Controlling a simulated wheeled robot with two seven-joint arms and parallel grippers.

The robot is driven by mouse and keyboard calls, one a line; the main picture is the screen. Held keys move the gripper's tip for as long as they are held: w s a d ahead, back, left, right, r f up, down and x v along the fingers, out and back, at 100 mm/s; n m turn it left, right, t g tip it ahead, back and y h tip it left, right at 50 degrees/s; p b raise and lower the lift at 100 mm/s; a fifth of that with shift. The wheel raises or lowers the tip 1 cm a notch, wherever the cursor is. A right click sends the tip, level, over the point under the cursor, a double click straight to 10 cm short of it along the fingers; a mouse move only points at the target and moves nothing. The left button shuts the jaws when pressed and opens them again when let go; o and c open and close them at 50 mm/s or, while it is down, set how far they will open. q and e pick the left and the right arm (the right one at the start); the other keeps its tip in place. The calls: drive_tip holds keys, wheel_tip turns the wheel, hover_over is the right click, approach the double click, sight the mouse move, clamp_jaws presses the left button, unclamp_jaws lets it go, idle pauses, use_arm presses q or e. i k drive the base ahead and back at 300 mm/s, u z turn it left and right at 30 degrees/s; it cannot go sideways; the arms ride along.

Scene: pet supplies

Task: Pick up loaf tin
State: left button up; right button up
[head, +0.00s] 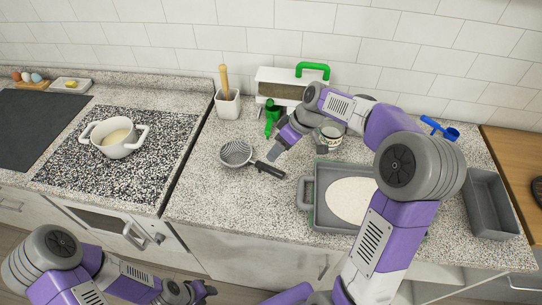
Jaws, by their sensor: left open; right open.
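A dark grey rectangular loaf tin (490,212) stands upright and empty near the right end of the speckled counter. My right gripper (273,156) is open, near the middle of the counter, above and beside the black handle of a strainer. It is far to the left of the loaf tin. My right arm crosses over the counter between the gripper and the tin. My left gripper (207,291) is open and low, in front of the counter's front face at the bottom of the picture. Its fingers are small and partly unclear.
A grey tray with white contents (309,212) lies left of the tin, partly behind my arm. A strainer (236,153), a cup (332,136), a blue scoop (451,133) and a white crock (228,104) stand nearby. A white pot (114,137) is on the stove. A wooden board (515,160) lies right.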

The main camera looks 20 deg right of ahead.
sight(491, 216)
drive_tip(key=k, duration=1)
